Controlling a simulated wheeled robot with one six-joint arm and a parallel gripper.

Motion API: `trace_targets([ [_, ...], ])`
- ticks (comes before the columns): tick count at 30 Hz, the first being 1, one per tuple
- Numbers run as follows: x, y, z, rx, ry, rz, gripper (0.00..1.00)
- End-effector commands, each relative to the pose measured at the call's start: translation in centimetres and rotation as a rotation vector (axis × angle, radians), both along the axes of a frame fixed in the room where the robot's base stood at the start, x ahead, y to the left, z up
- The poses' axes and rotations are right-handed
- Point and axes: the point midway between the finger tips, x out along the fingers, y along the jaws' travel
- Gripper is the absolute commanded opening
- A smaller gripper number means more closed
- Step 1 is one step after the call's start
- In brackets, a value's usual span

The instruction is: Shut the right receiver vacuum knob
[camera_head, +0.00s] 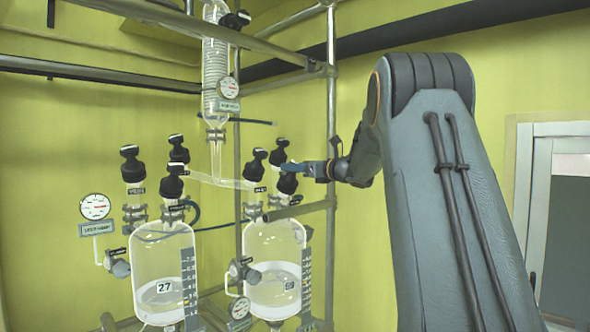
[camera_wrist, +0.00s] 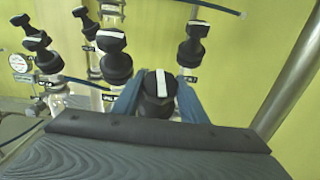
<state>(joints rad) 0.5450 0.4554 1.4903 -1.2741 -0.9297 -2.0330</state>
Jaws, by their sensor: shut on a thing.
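The right receiver (camera_head: 273,250) is a clear glass vessel, part filled with pale liquid, with several black knobs on its top. My gripper (camera_head: 292,168) reaches in from the right at one of these knobs (camera_head: 288,184). In the wrist view, the two blue fingers of my gripper (camera_wrist: 158,98) are shut on both sides of this black knob (camera_wrist: 158,108). A white bar on its top runs nearly up and down in the picture. I cannot read this knob's label. The lower part of the knob is hidden behind my wrist.
Two neighbouring black knobs (camera_wrist: 115,62) (camera_wrist: 194,46) stand close by, their white bars lying sideways. The left receiver (camera_head: 163,270) has its own knobs. A metal post (camera_head: 331,150) stands just right of the held knob. A glass condenser (camera_head: 215,70) hangs above.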

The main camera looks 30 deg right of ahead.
Motion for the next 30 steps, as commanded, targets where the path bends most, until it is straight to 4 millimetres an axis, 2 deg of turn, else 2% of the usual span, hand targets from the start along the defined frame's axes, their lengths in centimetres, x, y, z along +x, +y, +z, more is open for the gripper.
trace_targets([
  [11,0.14,0.22,-0.18,0.074,0.023,-0.143,0.16],
  [30,0.18,0.40,0.04,0.339,0.118,-0.619,0.16],
])
